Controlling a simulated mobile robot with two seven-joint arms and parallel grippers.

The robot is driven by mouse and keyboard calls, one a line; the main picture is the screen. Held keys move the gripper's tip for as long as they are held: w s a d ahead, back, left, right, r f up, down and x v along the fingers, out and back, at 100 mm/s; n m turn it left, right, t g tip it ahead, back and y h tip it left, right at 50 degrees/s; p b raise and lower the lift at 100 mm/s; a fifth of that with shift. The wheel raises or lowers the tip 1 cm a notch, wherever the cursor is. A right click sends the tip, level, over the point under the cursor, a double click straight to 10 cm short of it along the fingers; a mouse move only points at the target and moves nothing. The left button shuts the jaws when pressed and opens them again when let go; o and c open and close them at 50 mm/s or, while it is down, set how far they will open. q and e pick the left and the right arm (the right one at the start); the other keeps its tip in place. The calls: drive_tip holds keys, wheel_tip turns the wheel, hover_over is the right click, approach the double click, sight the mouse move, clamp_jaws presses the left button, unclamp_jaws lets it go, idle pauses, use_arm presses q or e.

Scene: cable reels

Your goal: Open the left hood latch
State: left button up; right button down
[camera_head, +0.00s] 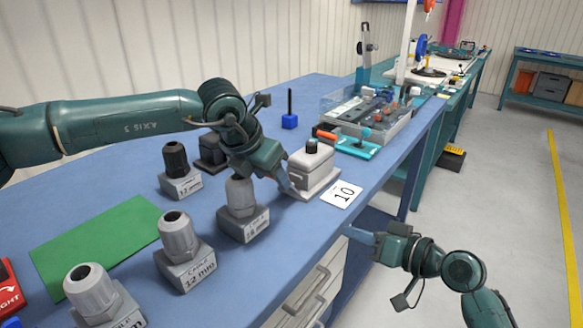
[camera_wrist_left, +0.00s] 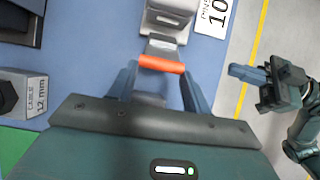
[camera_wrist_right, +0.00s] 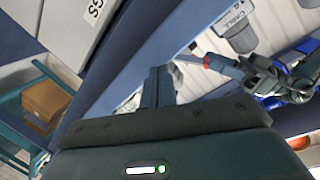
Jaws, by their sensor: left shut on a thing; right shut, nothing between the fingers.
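The grey hood (camera_head: 312,165) with a black gland on top sits on a pale base on the blue table, beside the card marked 10. My left gripper (camera_head: 288,186) is low at the hood's near left side. In the left wrist view, an orange latch bar (camera_wrist_left: 162,64) on a grey lever spans between the left fingers, which are shut on it; the grey hood body (camera_wrist_left: 168,18) is just beyond. The head view hides this bar behind my gripper. My right gripper (camera_head: 350,233) is shut and empty, off the table's front edge. It also shows in the right wrist view (camera_wrist_right: 158,70).
Several grey cable glands on labelled blocks (camera_head: 183,250) stand left of and in front of my left gripper. A green mat (camera_head: 95,243) lies at left. A clear tray (camera_head: 370,112) and a teal tool (camera_head: 358,142) are behind the hood. The floor at right is open.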

use_arm(q)
drive_tip(key=shift+s+f, duration=0.15)
drive_tip(key=shift+f, duration=0.25)
use_arm(e)
drive_tip(key=w+a+r+n+g+y, duration=0.1)
drive_tip(key=w+a+r+g, duration=0.15)
drive_tip(key=r, duration=0.45)
drive_tip(key=w+a+r+n+g+y, duration=0.1)
drive_tip(key=w+r, duration=0.2)
drive_tip(key=r, duration=0.5)
drive_tip(key=shift+t, duration=0.25)
drive_tip(key=x, duration=1)
drive_tip(key=shift+s+r, duration=0.1)
drive_tip(key=s+f, duration=0.1)
drive_tip(key=s+a+f, duration=0.1)
drive_tip(key=f, duration=0.1)
drive_tip(key=shift+f, duration=0.1)
